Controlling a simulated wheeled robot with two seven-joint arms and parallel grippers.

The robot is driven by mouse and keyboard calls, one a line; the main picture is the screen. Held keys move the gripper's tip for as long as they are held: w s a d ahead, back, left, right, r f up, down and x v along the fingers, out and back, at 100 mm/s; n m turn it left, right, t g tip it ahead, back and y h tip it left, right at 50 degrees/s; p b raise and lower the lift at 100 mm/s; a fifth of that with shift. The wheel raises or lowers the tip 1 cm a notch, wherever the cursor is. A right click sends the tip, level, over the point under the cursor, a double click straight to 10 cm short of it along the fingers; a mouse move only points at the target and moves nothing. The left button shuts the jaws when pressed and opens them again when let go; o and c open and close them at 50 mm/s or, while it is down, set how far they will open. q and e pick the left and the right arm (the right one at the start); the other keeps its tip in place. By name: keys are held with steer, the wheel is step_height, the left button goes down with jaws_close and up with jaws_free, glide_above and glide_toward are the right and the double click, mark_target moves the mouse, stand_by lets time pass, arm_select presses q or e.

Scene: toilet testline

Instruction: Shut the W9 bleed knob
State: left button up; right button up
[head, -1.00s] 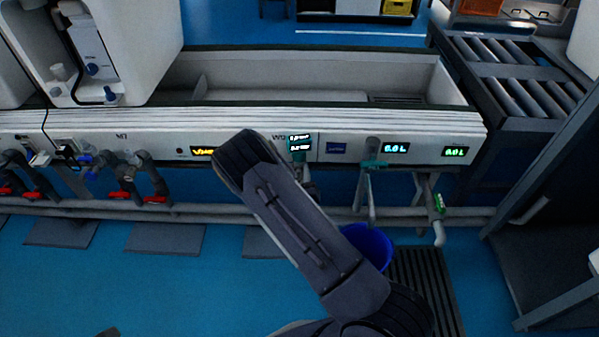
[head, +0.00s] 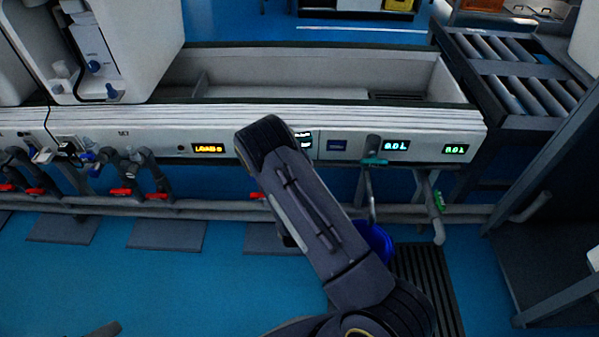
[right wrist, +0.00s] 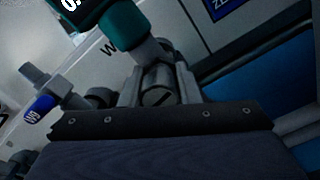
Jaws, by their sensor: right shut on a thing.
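My right arm reaches from the bottom right to the rail front in the head view and covers the W9 station and my right gripper. In the right wrist view my right gripper (right wrist: 160,88) is shut on a small round grey knob (right wrist: 158,96) with a dark slot across its face. This knob sits under a teal gauge body (right wrist: 122,27), beside a panel letter W; I take it for the W9 bleed knob. A blue cap (right wrist: 38,108) with white lettering stands to its left. My left gripper does not show clearly in either view.
Red-handled valves (head: 122,192) hang along the rail at the left. A teal-handled tap (head: 374,161) and a green-handled valve (head: 438,202) are right of my arm. A blue bucket (head: 377,243) stands on the floor. A roller conveyor (head: 520,75) is at the right.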

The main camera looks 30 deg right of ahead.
steer(key=shift+m, duration=1.2)
steer(key=o, duration=1)
steer(key=p+v, duration=0.1)
steer(key=v, duration=0.7)
